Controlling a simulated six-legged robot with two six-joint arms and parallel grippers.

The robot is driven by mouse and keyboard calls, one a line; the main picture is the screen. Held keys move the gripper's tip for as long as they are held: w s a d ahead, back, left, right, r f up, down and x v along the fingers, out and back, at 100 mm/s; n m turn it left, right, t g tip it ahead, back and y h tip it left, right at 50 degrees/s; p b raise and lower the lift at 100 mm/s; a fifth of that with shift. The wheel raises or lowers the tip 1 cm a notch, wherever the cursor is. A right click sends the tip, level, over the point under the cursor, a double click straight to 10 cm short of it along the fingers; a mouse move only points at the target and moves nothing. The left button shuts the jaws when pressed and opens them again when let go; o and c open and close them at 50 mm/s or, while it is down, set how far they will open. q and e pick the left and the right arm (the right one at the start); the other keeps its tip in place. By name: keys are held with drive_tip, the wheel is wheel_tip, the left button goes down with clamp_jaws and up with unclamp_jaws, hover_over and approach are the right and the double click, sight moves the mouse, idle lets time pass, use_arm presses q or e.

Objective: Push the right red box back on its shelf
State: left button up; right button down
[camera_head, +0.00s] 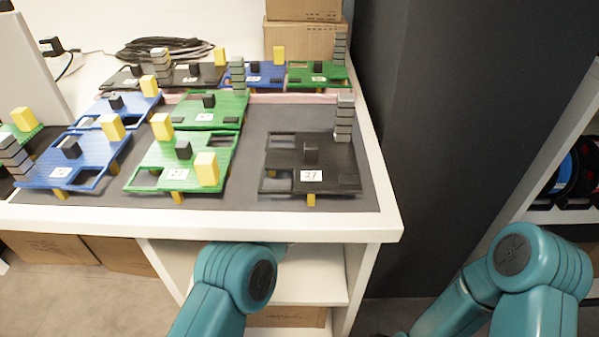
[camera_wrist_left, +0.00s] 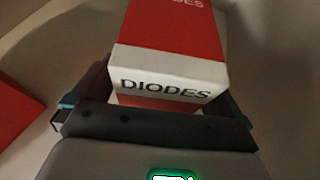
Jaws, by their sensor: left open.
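A red and white box marked "DIODES" (camera_wrist_left: 168,50) is in the left wrist view, its white front end facing me. Another red box (camera_wrist_left: 15,118) shows in part at the left edge, so the DIODES box is the right one of the two. My left gripper (camera_wrist_left: 165,92) is open, with a finger at either side of the box's near end; whether they touch it is unclear. In the head view, my left arm reaches toward the white shelf (camera_head: 310,289) under the table, and its gripper is hidden. My right gripper is out of view.
The white table (camera_head: 385,215) above the shelf holds several green, blue and black boards, including a black one (camera_head: 311,150). A cardboard carton (camera_head: 287,317) stands below the shelf. A dark panel (camera_head: 450,110) rises at the right.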

use_arm(q)
drive_tip(key=shift+w+f, duration=0.1)
drive_tip(key=shift+w, duration=0.05)
drive_tip(key=shift+r, duration=0.2)
drive_tip(key=shift+a+f, duration=0.1)
drive_tip(key=shift+f, duration=0.05)
drive_tip(key=c, duration=1.1)
drive_tip(key=shift+a, duration=0.7)
drive_tip(key=o, duration=1.1)
